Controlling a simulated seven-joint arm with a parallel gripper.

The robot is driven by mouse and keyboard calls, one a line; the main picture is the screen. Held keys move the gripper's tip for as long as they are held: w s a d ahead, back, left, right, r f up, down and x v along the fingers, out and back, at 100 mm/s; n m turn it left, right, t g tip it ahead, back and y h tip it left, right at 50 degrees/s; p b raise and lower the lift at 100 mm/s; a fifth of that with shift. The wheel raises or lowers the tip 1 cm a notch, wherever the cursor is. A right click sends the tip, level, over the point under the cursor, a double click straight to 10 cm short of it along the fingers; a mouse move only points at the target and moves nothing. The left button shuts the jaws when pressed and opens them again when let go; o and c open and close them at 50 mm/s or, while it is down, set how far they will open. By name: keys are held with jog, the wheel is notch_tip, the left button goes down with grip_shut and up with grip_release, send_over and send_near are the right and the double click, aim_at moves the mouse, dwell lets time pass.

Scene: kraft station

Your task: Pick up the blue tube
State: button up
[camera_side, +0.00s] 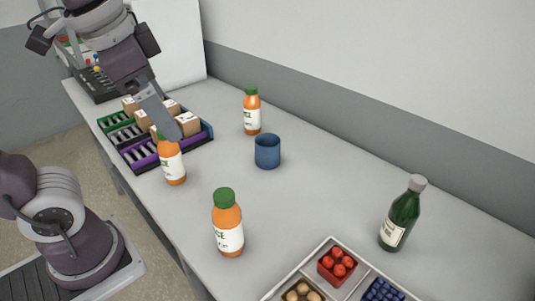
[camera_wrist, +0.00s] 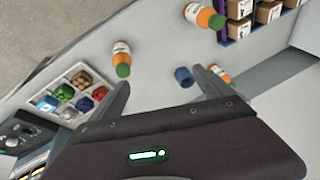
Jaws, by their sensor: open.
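The blue tube (camera_side: 267,151) is a short, dark blue cylinder standing upright on the grey table, near the middle of the side view. In the wrist view the tube (camera_wrist: 184,77) shows small, between my two fingers but well beyond their tips. My gripper (camera_side: 174,128) is to the left of the tube in the side view, above the crates and close in the picture to an orange juice bottle. The wrist view shows the fingers of my gripper (camera_wrist: 163,86) spread apart with nothing between them. The tube is apart from the gripper.
Orange juice bottles stand behind the tube (camera_side: 252,111), left of it (camera_side: 172,160) and in front (camera_side: 228,224). A green bottle (camera_side: 400,215) stands at right. A sectioned produce tray (camera_side: 332,241) is at front. Crates with boxes (camera_side: 207,136) are at left.

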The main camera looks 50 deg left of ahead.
jog(key=w+a+f+m+g+y, duration=0.1)
jog(key=w+a+f+m+y, duration=0.1)
jog(key=w+a+m+y, duration=0.45)
jog(key=w+a+f+m+g+y, duration=0.1)
jog(key=w+a+m, duration=0.15)
jog(key=w, duration=0.75)
jog(key=w+d+r+m+t+y, duration=0.1)
jog(key=w+d+m+t+y, duration=0.15)
jog(key=w+m+y, duration=0.35)
jog(key=w+d+r+m+t+y, duration=0.2)
jog(key=w+d+m, duration=0.25)
jog(key=w, duration=0.35)
send_near(263, 140)
jog(key=shift+w+a+n+g, duration=0.25)
jog(key=shift+w+a, duration=0.65)
jog(key=shift+a, duration=0.2)
jog(key=shift+a+f, duration=0.15)
jog(key=shift+f, duration=0.15)
jog(key=x, duration=0.6)
jog(key=shift+s+a+r, duration=0.1)
jog(key=shift+a+r, duration=0.3)
jog(key=shift+a, duration=0.05)
jog(key=c, duration=1.4)
